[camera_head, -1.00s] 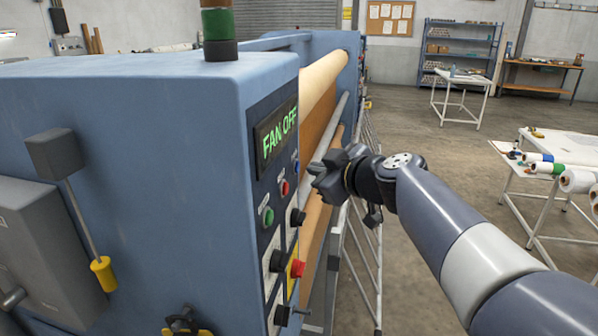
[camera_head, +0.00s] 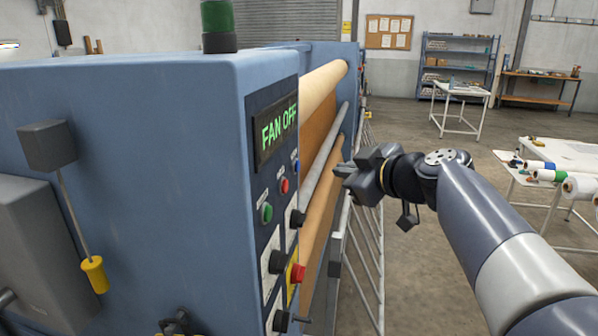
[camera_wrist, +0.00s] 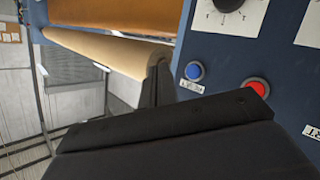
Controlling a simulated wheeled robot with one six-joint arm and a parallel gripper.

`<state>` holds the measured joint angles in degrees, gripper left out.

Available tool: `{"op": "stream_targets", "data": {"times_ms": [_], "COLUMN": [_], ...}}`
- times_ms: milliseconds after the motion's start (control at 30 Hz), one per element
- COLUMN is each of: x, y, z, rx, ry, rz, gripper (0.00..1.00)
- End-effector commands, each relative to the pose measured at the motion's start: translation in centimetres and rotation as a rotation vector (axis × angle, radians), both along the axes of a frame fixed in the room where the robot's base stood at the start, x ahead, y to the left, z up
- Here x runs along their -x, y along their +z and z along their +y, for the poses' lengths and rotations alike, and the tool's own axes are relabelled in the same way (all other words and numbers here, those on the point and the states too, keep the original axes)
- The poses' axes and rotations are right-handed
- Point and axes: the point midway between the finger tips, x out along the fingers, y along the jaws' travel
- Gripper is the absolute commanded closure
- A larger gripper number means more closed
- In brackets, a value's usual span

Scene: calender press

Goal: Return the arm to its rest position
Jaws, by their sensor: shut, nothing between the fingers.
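My gripper (camera_head: 343,175) is shut and empty. In the head view it points left toward the press's control panel (camera_head: 272,215), with a gap between its fingertips and the panel. My arm reaches in from the lower right. The panel carries a display (camera_head: 276,133) reading "FAN OFF" in green. Below it are a green button (camera_head: 266,213), a red button (camera_head: 284,185) and a larger red button on a yellow plate (camera_head: 297,273). In the wrist view, my dark gripper body fills the lower part. Beyond it show a blue button (camera_wrist: 194,71) and a red button (camera_wrist: 257,88).
The blue press (camera_head: 130,130) fills the left side, with tan rollers (camera_head: 322,88) behind its panel. A white table with rolls (camera_head: 560,155) is at the right. Open floor (camera_head: 420,130) lies between.

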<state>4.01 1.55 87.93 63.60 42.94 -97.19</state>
Motion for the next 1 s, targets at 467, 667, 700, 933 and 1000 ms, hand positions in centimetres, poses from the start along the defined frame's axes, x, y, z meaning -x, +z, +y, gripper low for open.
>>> {"op": "stream_targets", "data": {"times_ms": [467,667,700,933,1000], "x": [0.0,-0.1,-0.2,-0.4,-0.4], "y": [0.0,0.2,0.3,0.6,0.6], "z": [0.0,0.7,1.1,1.5,1.5], "rx": [0.0,0.0,0.0,-0.003,-0.003], "ry": [0.0,0.005,0.005,0.005,0.006], "rz": [0.0,0.0,0.0,0.002,0.001], "gripper": [1.0,1.0,1.0,1.0,1.0]}}
